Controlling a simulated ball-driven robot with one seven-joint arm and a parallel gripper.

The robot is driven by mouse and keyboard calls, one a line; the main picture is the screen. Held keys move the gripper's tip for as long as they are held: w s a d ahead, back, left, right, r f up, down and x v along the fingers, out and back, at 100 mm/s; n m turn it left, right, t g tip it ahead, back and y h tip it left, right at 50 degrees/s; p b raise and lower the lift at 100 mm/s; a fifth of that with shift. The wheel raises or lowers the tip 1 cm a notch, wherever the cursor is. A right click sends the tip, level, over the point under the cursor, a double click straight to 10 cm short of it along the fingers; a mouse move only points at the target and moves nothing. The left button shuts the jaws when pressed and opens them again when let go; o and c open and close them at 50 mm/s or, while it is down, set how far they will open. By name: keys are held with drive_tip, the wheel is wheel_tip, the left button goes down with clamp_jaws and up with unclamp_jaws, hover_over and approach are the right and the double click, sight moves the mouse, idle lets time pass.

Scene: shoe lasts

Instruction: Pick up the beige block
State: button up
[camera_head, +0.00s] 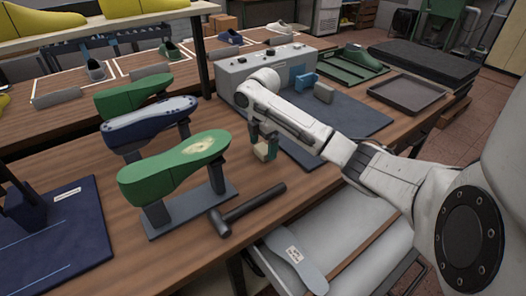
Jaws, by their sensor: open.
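The beige block (262,150) is a small light piece low on the wooden workbench, right of the green shoe last in front. My gripper (264,148) reaches down from the white arm, with its dark fingers around the block's sides. The fingers are open; whether either one touches the block is too small to tell. Part of the block is hidden by the fingers.
Green and blue shoe lasts (150,122) stand on a rack to the left. A hammer (247,210) lies in front. A grey control box (262,72), a dark mat (345,118), a blue piece (306,82) and an empty tray (406,94) are behind and right.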

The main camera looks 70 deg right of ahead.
drive_tip(key=shift+f, duration=0.95)
drive_tip(key=c, duration=1.1)
